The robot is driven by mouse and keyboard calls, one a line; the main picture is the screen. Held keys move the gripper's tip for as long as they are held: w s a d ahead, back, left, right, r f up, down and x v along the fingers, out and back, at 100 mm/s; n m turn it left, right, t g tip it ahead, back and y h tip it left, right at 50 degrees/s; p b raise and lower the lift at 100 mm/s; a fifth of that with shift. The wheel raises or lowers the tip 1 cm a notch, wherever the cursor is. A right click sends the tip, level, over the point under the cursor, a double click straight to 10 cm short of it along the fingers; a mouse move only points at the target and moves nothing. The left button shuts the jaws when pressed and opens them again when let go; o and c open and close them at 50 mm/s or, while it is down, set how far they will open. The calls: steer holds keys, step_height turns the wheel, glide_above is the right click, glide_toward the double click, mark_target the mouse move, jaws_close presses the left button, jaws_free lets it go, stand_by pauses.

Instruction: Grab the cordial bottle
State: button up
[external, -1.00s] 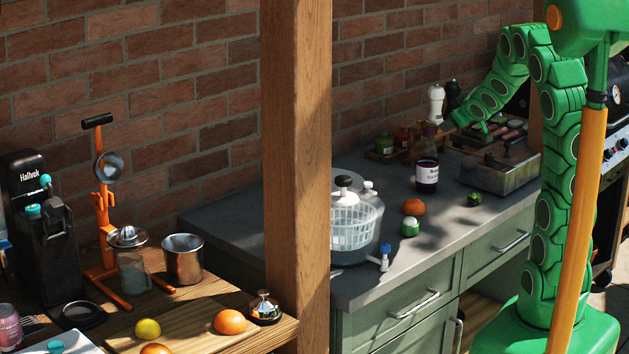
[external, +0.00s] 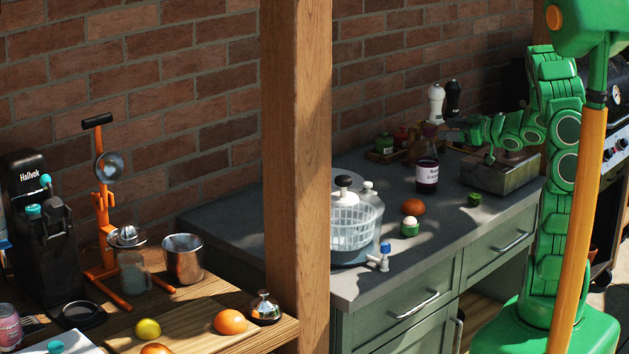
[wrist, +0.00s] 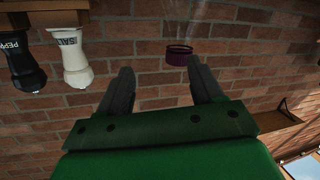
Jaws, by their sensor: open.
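The cordial bottle (external: 427,176) stands upright on the grey counter (external: 465,210) in the external view. It is dark with a white label. My gripper (external: 446,134) is at the height of the bottle's upper part, just to its right, and its fingertips are hard to make out there. In the wrist view, my gripper (wrist: 160,68) is open, with nothing held between its fingers. A purple cap (wrist: 178,54), apparently the bottle's, shows just beyond the right fingertip, off the middle of the gap. The bottle's body is not clear in that view.
White salt (external: 436,103) and black pepper (external: 453,98) mills stand behind the bottle. A wooden tray with jars (external: 384,146) is behind left, and a metal pan (external: 503,178) is to the right.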

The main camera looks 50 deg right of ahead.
mark_target(429, 133)
steer(key=shift+w+a+f+m+t+y, duration=0.15)
steer(key=shift+w+a+f+y, duration=0.1)
steer(key=shift+w+a+y, duration=0.35)
steer(key=shift+w+a+f+m+t+y, duration=0.1)
steer(key=shift+w+a+f+t+y, duration=0.15)
steer(key=shift+w+a+y, duration=0.3)
steer(key=shift+w+a+f+m+t+y, duration=0.15)
steer(key=shift+w+a+f+y, duration=0.15)
steer(key=shift+w+a, duration=0.35)
steer(key=shift+x, duration=0.85)
steer(key=shift+d, duration=0.2)
jaws_close()
